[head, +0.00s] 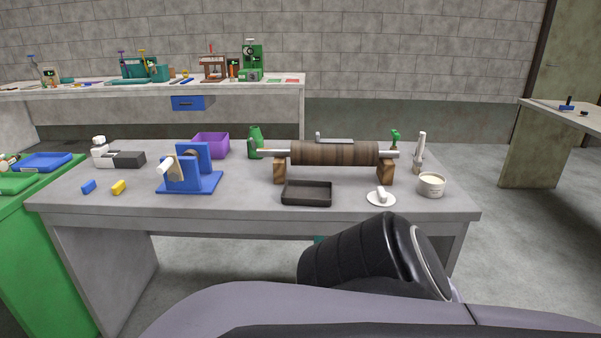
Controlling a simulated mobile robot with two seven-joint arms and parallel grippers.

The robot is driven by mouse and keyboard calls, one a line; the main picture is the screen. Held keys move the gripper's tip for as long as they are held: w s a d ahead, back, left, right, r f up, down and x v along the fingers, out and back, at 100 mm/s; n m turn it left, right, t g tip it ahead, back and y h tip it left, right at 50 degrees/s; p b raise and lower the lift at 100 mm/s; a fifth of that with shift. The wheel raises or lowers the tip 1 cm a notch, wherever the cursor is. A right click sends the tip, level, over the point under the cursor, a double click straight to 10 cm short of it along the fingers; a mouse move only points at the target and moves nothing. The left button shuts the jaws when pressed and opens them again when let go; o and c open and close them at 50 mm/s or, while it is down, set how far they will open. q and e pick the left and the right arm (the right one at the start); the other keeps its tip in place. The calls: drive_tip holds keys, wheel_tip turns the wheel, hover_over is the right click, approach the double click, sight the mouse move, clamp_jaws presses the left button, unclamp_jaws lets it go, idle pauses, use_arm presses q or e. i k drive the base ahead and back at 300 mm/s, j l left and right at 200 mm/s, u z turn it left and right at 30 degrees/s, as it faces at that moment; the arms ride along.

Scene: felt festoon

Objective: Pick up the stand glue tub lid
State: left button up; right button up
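A white round lid (376,202) with an upright knob lies flat on the grey table, near its front edge and right of the middle; it looks like the glue tub lid. A white tub (431,187) stands open just to its right, with pale cream contents showing. The lid and tub are apart. Neither of my grippers is in view; only a large dark arm part of mine shows across the bottom, in front of the table.
A black tray (307,194) lies left of the lid. Behind it, a brown roller (335,153) rests on wooden blocks. A white upright tool (419,154) stands behind the tub. A blue stand (190,182) is further left. Bare tabletop surrounds the lid's front.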

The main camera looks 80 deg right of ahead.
sight(381, 198)
drive_tip(key=z, duration=3.4)
